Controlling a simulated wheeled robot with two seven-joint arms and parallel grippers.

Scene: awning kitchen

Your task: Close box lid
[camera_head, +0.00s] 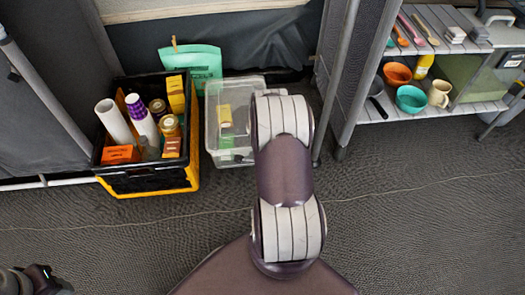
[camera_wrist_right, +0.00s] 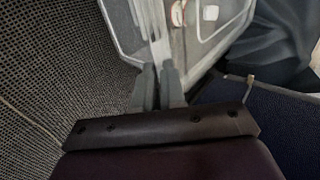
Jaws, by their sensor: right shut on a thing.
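A clear plastic box (camera_head: 219,146) stands on the floor right of a black and yellow crate, with a yellow item and a green item showing inside. My right arm crosses its right side and hides that part and my right gripper in the head view. In the right wrist view, my right gripper (camera_wrist_right: 158,84) is shut on a thin translucent piece, apparently the box lid (camera_wrist_right: 150,25), beside the box wall (camera_wrist_right: 205,58). The lid's full outline and angle cannot be made out. A dark part of my left arm shows at the bottom left corner; its fingers are not clear.
A black and yellow crate (camera_head: 147,184) full of bottles and packets stands left of the box. A teal bag (camera_head: 190,62) is behind. A shelf (camera_head: 462,108) with bowls and cups stands at the right. The front floor is clear.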

